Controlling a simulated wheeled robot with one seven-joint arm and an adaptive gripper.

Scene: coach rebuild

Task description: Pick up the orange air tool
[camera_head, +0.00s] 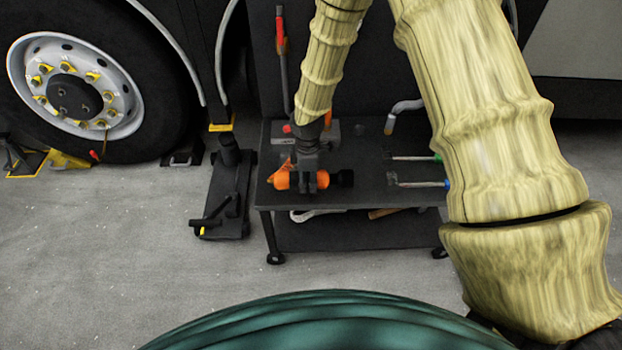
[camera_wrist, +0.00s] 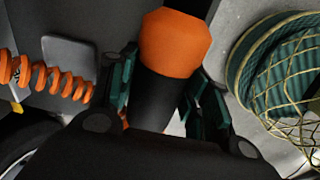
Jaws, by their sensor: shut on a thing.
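The orange air tool (camera_head: 283,181) lies sideways at the front left of the dark cart top (camera_head: 365,200), with its black end (camera_head: 343,178) pointing right. My gripper (camera_head: 308,182) comes down over it from above and is shut around its middle. In the wrist view the tool's orange end (camera_wrist: 175,42) and its black body (camera_wrist: 158,100) show between my gripper's green-padded fingers (camera_wrist: 160,95). An orange coiled hose (camera_wrist: 45,78) lies beside it. I cannot tell whether the tool touches the cart top.
Two tools with green (camera_head: 437,157) and blue (camera_head: 446,183) ends lie on the cart's right side. A grey bent handle (camera_head: 402,110) stands behind them. A black jack (camera_head: 226,190) stands left of the cart, near the coach wheel (camera_head: 75,85). The floor in front is clear.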

